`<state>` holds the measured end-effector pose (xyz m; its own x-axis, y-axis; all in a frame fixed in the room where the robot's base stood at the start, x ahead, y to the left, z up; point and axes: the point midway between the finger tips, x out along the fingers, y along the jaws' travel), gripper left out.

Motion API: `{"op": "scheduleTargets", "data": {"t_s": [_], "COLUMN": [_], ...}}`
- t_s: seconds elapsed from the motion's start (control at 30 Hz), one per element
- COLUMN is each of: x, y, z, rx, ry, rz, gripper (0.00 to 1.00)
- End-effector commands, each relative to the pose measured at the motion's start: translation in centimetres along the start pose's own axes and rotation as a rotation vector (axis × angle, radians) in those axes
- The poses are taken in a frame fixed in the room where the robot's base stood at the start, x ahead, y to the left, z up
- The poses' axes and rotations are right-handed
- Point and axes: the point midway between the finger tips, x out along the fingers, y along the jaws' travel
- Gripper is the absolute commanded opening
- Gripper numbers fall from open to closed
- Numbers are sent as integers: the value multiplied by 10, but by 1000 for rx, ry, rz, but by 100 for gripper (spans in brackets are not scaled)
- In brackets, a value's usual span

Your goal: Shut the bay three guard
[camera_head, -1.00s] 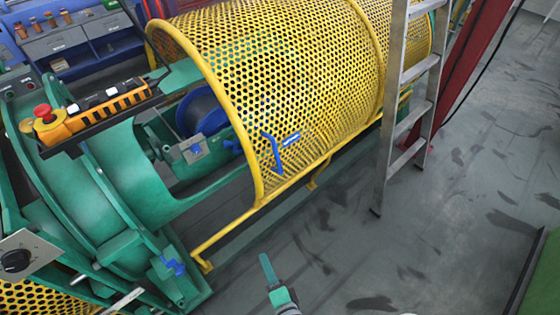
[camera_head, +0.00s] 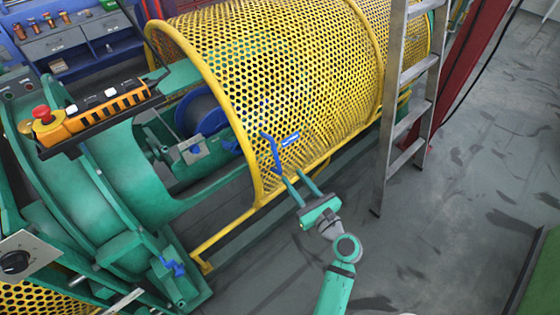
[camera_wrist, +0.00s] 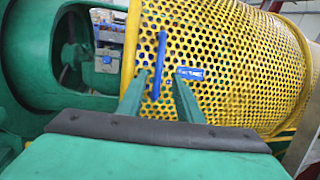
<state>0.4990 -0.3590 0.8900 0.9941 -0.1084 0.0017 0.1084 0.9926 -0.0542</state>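The guard (camera_head: 290,70) is a yellow perforated curved cover over the green machine, and its left edge leaves an open gap showing a blue spool (camera_head: 203,114). A blue handle (camera_head: 271,152) is fixed near that edge, with a small blue label (camera_head: 290,140) beside it. My gripper (camera_head: 300,180) is open just below and right of the handle, fingers pointing at the mesh. In the wrist view the handle (camera_wrist: 159,62) stands upright between and beyond the two green fingers (camera_wrist: 158,95). I cannot tell whether a finger touches the guard.
A metal ladder (camera_head: 405,110) leans at the right of the guard. A yellow rail (camera_head: 225,235) runs below the guard. An orange control box with a red button (camera_head: 41,112) is at the left. The grey floor at right is mostly clear.

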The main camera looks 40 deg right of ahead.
Motion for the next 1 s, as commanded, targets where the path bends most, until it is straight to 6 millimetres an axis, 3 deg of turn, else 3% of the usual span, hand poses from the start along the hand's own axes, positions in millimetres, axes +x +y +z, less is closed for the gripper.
{"op": "scheduleTargets", "data": {"t_s": [0.3,0.5,0.7,0.97,1.0], "x": [56,83,94,95,95], "y": [1,1,1,1,1], "z": [0,0,0,-1,-1], "rx": [-4,-3,-4,-4,-4], "ry": [0,1,2,2,2], "rz": [1,1,0,0,0], "gripper": [32,32,32,32,28]}}
